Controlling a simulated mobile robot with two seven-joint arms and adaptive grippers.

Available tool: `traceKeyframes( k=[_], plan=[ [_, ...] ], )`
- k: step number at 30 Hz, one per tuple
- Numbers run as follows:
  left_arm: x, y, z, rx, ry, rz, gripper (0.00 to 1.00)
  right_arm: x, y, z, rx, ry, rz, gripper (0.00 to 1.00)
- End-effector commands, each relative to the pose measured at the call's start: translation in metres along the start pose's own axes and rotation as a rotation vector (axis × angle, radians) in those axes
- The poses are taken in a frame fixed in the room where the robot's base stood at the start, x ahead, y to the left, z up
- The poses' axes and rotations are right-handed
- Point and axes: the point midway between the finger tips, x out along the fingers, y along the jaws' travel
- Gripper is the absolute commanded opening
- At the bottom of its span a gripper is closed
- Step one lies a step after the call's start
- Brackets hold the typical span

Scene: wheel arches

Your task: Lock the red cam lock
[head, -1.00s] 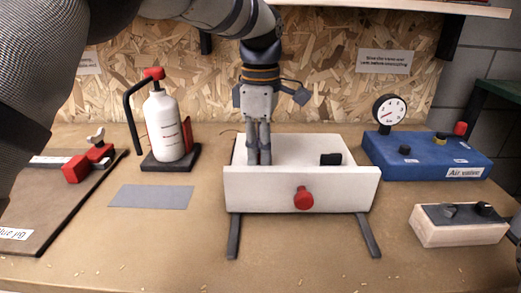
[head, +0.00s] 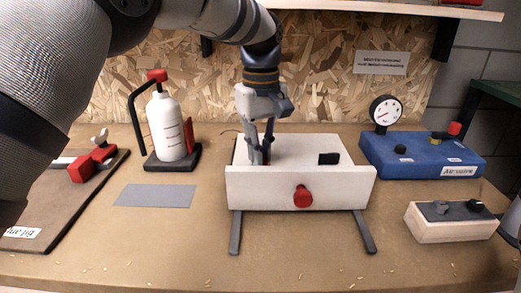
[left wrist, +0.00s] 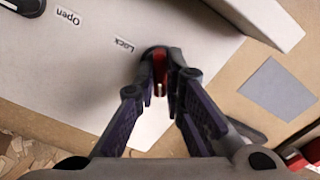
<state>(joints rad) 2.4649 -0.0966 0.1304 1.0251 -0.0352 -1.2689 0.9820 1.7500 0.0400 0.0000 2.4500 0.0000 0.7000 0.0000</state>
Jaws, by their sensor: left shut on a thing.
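A white box-like fixture (head: 290,190) stands in the middle of the bench. My left gripper (head: 260,160) reaches down to the left part of its top. In the left wrist view the fingertips (left wrist: 161,82) are shut on a narrow red part, the red cam lock (left wrist: 160,68), largely covered by the fingers. The printed word Lock (left wrist: 124,44) is close beside the fingertips, and the word Open (left wrist: 67,18) is farther off. In the head view the gripper hides the lock. My right gripper is not in view.
A red knob (head: 303,196) sticks out of the fixture's front, and a black block (head: 329,158) sits on its top. A white bottle (head: 167,127) and a jig board (head: 62,204) are left; a blue valve box (head: 420,158) and wooden block (head: 450,225) are right.

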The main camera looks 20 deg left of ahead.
Motion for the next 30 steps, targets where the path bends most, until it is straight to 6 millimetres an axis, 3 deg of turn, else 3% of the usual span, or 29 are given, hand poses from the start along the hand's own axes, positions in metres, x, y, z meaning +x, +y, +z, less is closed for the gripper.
traceKeyframes(
  k=[30],
  plan=[
    [0.0000, 0.0001, -0.0004, 0.963, 0.001, 0.001, 0.00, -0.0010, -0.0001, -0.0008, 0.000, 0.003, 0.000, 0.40]
  ],
)
